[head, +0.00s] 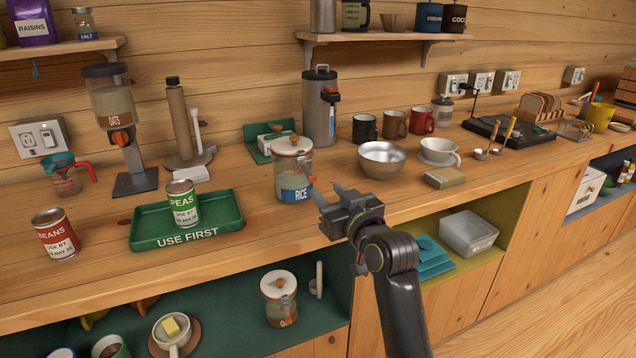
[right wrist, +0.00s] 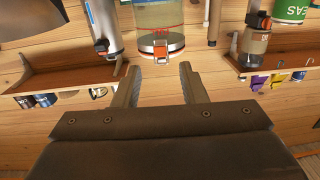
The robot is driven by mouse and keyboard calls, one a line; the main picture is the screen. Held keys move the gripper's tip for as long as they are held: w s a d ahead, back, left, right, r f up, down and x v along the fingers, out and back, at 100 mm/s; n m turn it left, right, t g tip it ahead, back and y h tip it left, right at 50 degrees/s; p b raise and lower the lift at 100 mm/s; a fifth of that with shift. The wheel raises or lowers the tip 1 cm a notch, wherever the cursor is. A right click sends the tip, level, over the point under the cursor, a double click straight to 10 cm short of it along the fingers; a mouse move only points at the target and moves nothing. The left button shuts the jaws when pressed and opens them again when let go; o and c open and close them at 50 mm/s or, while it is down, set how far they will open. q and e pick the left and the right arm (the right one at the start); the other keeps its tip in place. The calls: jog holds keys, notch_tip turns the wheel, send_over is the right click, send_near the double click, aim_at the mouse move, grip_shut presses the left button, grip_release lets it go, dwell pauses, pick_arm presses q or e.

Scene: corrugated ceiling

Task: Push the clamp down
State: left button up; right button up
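A glass jar labelled RICE (head: 292,184) stands on the wooden counter, its white-rimmed lid (head: 293,146) with a wooden knob on top. A small orange clamp (head: 312,179) sits on the jar's right side below the lid. In the right wrist view, which is upside down, the orange clamp (right wrist: 161,48) shows at the jar's rim. I cannot tell how far down it is. My right gripper (head: 329,195) is just right of the jar; its fingers (right wrist: 158,82) are apart and empty, pointing towards the clamp without visible contact. My left gripper is out of view.
A steel bowl (head: 382,160) and a wooden block (head: 444,178) are right of the jar. A green tray (head: 150,232) with a PEAS can (head: 183,204) is to the left. A tall steel dispenser (head: 319,110) stands behind.

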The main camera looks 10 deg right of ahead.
aim_at(314, 179)
jog(key=shift+x, duration=2.8)
jog(key=shift+c, duration=0.2)
grip_shut()
